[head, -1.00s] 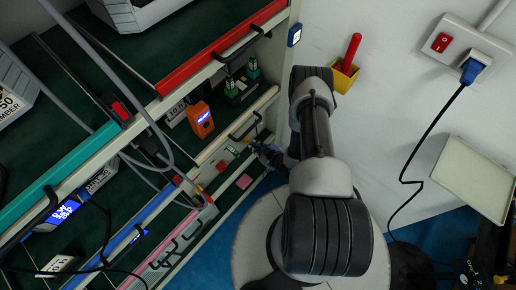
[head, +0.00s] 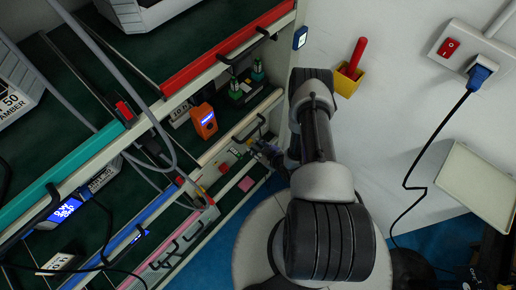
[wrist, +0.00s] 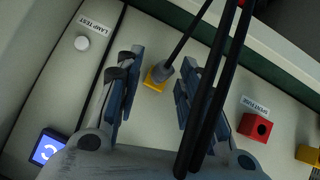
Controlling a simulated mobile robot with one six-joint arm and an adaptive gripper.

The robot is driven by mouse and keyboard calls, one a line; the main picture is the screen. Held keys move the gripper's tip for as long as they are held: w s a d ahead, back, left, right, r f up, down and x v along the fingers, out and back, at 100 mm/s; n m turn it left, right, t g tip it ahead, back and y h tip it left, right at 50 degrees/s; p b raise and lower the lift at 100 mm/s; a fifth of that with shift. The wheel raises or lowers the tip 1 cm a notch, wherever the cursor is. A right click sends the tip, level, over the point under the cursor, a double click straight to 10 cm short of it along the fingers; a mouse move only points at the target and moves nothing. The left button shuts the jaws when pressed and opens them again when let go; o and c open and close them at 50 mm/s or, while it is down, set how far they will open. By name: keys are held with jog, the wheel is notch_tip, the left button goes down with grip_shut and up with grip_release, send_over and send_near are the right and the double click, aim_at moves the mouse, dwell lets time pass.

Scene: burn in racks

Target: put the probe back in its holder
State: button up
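In the wrist view a dark rod or cable with a grey end piece (wrist: 162,72) meets a small yellow block (wrist: 153,84) on a pale panel. This may be the probe and its holder; I cannot tell for sure, nor whether it is seated in the block. My gripper (wrist: 152,95) is open, its blue-grey fingers on either side of and nearer the camera than the yellow block, holding nothing that I can see. In the head view my gripper (head: 262,150) is small and dark at the rack's lower right shelf, its fingers unclear.
Two thick black strands (wrist: 212,95) cross in front of the right finger. A red box (wrist: 255,126) labelled SPENT FUSE, a white lamp test button (wrist: 82,43) and a blue display (wrist: 47,148) sit on the panel. A yellow cup with a red handle (head: 358,53) hangs on the wall.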

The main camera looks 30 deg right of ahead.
jog(key=shift+s, duration=0.1)
jog(key=v, duration=1.2)
